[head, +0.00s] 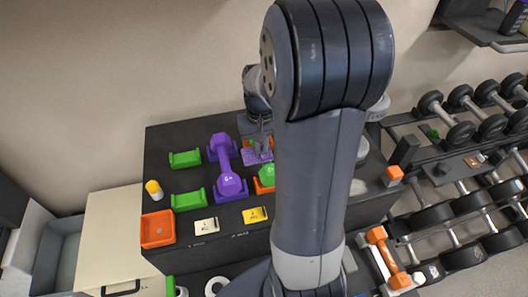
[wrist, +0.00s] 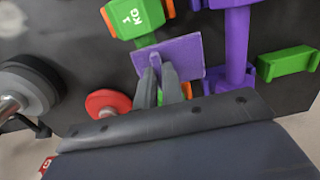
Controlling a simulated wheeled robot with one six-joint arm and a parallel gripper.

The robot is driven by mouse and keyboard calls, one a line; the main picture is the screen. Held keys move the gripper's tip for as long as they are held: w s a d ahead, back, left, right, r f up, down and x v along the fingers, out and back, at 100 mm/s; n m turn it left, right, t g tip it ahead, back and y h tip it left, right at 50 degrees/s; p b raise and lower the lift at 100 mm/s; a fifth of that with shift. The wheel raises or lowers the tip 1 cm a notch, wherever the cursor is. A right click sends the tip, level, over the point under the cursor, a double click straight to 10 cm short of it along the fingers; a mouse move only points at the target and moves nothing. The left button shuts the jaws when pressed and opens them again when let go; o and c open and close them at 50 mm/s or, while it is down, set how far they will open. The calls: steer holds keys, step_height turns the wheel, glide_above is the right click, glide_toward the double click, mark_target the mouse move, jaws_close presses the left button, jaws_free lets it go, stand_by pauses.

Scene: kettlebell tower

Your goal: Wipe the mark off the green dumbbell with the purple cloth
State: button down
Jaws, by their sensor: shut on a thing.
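My gripper (head: 260,146) is shut on the purple cloth (wrist: 182,55), a flat square with a raised ridge between my fingertips (wrist: 157,74). The cloth is over the green dumbbell and hides much of it; I cannot tell whether they touch. One green dumbbell head (wrist: 135,17), with white lettering, shows beyond the cloth in the wrist view, set in an orange cradle. Part of the dumbbell also shows in the head view (head: 267,175), beside my arm. I see no mark on the parts in view.
A purple dumbbell (head: 225,165) stands close to the left of the cloth. Empty green cradles (head: 188,201), an orange tray (head: 158,229) and a yellow-capped bottle (head: 153,188) are farther left. A red disc (wrist: 108,103) lies near my fingers. Dumbbell racks (head: 460,130) stand at right.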

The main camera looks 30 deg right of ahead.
steer(key=shift+f, duration=0.15)
steer(key=shift+w+d+p, duration=0.2)
steer(key=shift+w, duration=0.45)
steer(key=shift+w+d+p, duration=0.15)
steer(key=shift+w+d, duration=0.05)
steer(key=shift+w, duration=0.4)
steer(key=shift+s+a, duration=0.2)
steer(key=shift+s, duration=0.45)
steer(key=shift+s+a, duration=0.2)
steer(key=shift+s, duration=0.45)
steer(key=shift+w, duration=0.15)
